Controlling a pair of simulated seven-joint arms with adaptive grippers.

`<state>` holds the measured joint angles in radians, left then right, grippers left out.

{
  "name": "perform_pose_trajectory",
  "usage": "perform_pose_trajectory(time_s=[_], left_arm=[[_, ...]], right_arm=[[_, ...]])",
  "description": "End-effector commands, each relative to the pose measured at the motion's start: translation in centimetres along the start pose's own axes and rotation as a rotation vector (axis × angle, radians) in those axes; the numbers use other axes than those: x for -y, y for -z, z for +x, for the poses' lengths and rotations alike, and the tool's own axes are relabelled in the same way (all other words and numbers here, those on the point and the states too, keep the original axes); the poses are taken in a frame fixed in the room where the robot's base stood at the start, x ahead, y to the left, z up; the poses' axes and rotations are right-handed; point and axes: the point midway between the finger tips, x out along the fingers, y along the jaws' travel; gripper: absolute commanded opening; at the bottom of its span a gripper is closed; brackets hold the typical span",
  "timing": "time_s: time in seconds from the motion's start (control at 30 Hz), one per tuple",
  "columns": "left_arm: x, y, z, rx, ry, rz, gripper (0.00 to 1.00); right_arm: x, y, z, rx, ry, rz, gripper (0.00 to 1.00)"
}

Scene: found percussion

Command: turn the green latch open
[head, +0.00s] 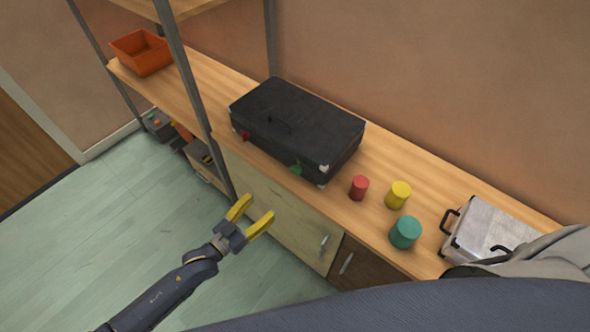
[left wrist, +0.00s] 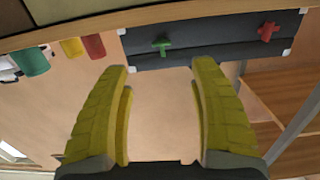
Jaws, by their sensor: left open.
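A black case (head: 297,122) lies shut on the wooden counter in the head view. Its front carries the green latch (head: 296,168) near the right end and a red latch (head: 246,136) near the left end. In the left wrist view the case (left wrist: 213,42) shows upside down, with the green latch (left wrist: 162,46) and the red latch (left wrist: 268,31) on its front. My left gripper (head: 256,213) has yellow fingers, open and empty, in front of the counter and apart from the green latch. The fingers also show in the left wrist view (left wrist: 160,75). My right gripper is not seen.
A red cylinder (head: 359,188), a yellow cylinder (head: 398,194) and a green cylinder (head: 405,232) stand on the counter (head: 385,170) right of the case. A silver case (head: 490,230) is farther right. A grey shelf post (head: 188,85) rises at the left, near an orange bin (head: 142,52).

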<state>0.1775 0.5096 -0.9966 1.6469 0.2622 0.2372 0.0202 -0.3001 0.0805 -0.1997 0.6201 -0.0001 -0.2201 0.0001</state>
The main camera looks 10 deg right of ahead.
Motion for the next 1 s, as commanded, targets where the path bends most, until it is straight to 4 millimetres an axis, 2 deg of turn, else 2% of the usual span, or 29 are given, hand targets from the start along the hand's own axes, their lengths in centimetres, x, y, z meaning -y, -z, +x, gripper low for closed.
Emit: perform_pose_trajectory(time_s=[0.03, 0.27, 1.0], left_arm=[[-0.1, 0.9, 0.1, -0.024, -0.001, -0.015, 0.62], [0.1, 1.4, 1.6, -0.044, 0.002, -0.032, 0.62], [0.1, 1.7, 14.2, -0.04, 0.002, -0.03, 0.62]], right_arm=[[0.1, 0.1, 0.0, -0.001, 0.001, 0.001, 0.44], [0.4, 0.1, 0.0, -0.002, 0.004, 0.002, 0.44], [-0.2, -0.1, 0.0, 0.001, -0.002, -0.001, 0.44]])
